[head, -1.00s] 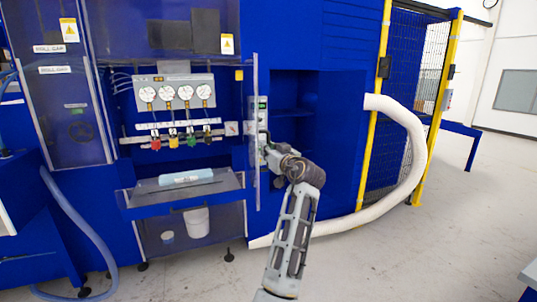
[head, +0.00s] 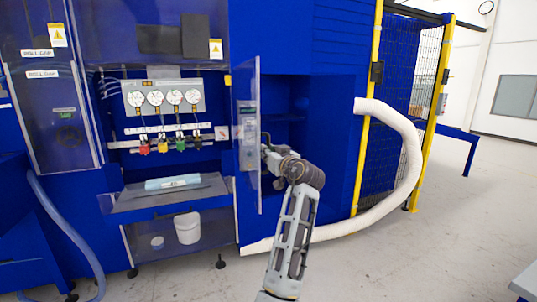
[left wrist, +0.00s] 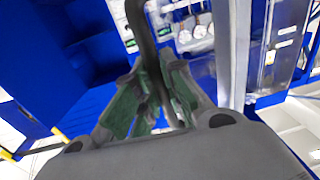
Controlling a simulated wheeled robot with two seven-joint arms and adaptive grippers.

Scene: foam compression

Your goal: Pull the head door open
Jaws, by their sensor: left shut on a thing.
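The head door (head: 247,85) is a clear panel standing out from the blue machine front, at an angle to it, beside the gauge bay. Its free edge is towards me. My left gripper (head: 267,152) is at the door's right side, at about mid-height. In the left wrist view, the fingers of my left gripper (left wrist: 152,98) with green pads close around a dark bar handle (left wrist: 143,40). The exact contact is partly hidden by the fingers. My right gripper is not in view.
Behind the door are gauges (head: 173,98) with coloured valves and a shelf holding a light-blue roll (head: 173,182). A white bucket (head: 188,228) stands below. A white hose (head: 412,160) curves at the right by the yellow-framed mesh fence (head: 402,100). Grey floor is clear in front.

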